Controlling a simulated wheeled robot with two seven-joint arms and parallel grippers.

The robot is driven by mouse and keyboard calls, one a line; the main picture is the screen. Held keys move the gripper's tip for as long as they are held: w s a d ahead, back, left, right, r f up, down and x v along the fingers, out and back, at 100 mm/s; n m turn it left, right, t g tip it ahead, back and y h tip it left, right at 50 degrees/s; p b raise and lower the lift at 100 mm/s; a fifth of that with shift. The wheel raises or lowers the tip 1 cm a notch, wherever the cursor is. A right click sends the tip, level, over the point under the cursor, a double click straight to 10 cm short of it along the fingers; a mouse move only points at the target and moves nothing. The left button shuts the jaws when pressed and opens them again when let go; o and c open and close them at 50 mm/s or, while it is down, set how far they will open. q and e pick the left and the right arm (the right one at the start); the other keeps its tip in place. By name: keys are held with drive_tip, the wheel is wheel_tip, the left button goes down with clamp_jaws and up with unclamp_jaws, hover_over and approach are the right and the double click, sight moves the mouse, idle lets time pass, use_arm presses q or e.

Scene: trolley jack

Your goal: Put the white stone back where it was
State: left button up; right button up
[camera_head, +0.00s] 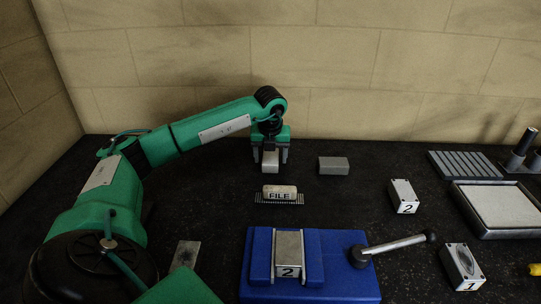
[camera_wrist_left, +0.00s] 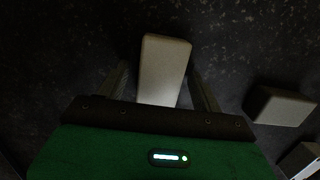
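A pale whitish block, likely the white stone (camera_head: 270,161), stands on the dark bench near the back wall. It also shows in the left wrist view (camera_wrist_left: 163,70). My left gripper (camera_head: 271,160) points down over it, one finger on each side. In the wrist view a gap shows between the fingers and the block, so the gripper looks open around it. A grey block (camera_head: 334,166) lies to its right. No label marks the white stone's former place. My right gripper is not in view.
Numbered blocks (camera_head: 403,194) (camera_head: 462,263), a tray (camera_head: 482,232) and a slotted rack (camera_head: 464,165) stand right.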

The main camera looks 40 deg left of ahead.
sight(271, 156)
use_arm(q)
drive_tip(key=shift+r, duration=0.15)
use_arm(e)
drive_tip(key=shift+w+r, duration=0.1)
use_arm(q)
drive_tip(key=shift+r, duration=0.25)
drive_tip(key=r, duration=0.3)
drive_tip(key=r+b, duration=0.1)
drive_tip(key=shift+s+d+r, duration=0.25)
drive_tip(key=shift+d+r, duration=0.05)
wheel_tip(271, 156, up, 7)
drive_tip(key=shift+s+d+b, duration=0.3)
drive_tip(key=shift+s, duration=0.15)
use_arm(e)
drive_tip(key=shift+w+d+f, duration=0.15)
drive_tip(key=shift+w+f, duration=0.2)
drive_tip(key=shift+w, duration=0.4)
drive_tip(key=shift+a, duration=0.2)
use_arm(q)
drive_tip(key=shift+f, duration=0.1)
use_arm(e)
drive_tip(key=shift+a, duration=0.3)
